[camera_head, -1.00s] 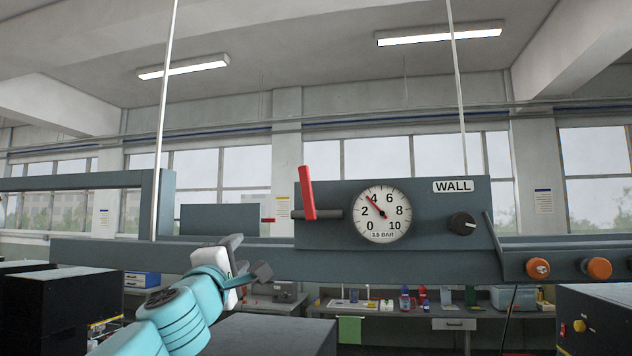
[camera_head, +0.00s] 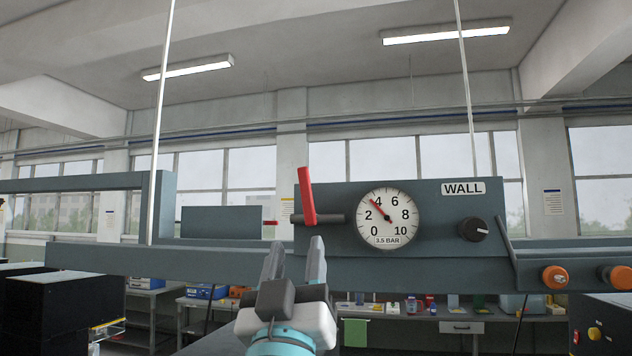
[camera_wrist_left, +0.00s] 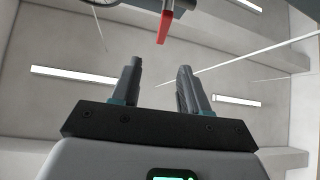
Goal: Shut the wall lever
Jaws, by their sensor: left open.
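The red wall lever (camera_head: 306,195) stands nearly upright, tilted slightly left, on a dark pipe stub (camera_head: 328,219) left of the gauge. The panel (camera_head: 440,219) carries a label that reads WALL (camera_head: 463,188). My left gripper (camera_head: 296,243) is open and empty, fingers pointing up, just below the lever and apart from it. In the left wrist view the lever (camera_wrist_left: 164,27) hangs at the top, beyond and between the two open fingertips (camera_wrist_left: 160,62). My right gripper is not in view.
The round gauge (camera_head: 387,216), marked 3.5 BAR, and a black knob (camera_head: 473,229) sit right of the lever. Orange buttons (camera_head: 556,277) are on the rail at lower right. A long grey beam (camera_head: 150,259) runs left below the lever. A bench stands behind.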

